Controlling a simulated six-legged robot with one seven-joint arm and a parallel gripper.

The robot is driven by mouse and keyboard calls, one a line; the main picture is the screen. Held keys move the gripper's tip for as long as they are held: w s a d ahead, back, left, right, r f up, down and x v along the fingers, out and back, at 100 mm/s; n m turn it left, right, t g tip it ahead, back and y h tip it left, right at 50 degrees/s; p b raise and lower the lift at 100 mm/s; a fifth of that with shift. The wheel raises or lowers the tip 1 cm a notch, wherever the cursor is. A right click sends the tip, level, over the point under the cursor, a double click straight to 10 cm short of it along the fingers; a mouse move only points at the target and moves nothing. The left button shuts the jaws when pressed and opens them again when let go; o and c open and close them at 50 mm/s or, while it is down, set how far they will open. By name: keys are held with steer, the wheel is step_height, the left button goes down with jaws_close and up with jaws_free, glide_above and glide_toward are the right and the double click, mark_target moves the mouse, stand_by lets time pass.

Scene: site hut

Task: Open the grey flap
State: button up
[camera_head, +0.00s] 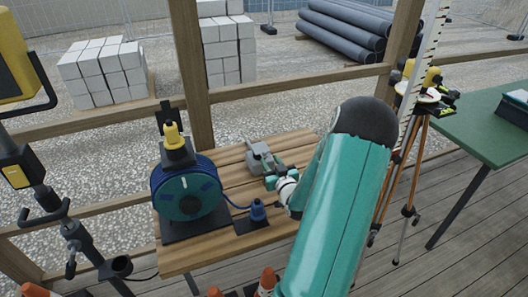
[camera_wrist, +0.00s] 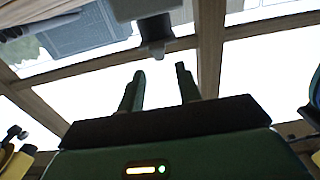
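A small grey device (camera_head: 262,158) stands on the slatted wooden table, at the far side of my arm. I take it to bear the grey flap, but its parts are too small to tell apart in the head view. In the wrist view a grey piece with a short downward tab (camera_wrist: 155,48) shows at the top centre, beyond the fingertips. My gripper (camera_wrist: 161,76) is open, with its two dark green fingers apart and nothing between them. In the head view my gripper (camera_head: 272,180) is close beside the grey device, partly hidden by my arm; contact cannot be told.
A blue cable reel (camera_head: 188,193) and a blue plug (camera_head: 258,210) share the wooden table (camera_head: 225,247) at left and front. Wooden railings (camera_head: 195,80) stand behind it. A tripod (camera_head: 408,150) and a green table (camera_head: 475,130) are at right. Orange cones (camera_head: 267,278) stand in front.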

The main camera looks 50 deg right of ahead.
mark_target(265, 152)
steer(key=x, duration=0.6)
steer(key=shift+w+d, duration=0.1)
steer(key=shift+w, duration=0.1)
jaws_close()
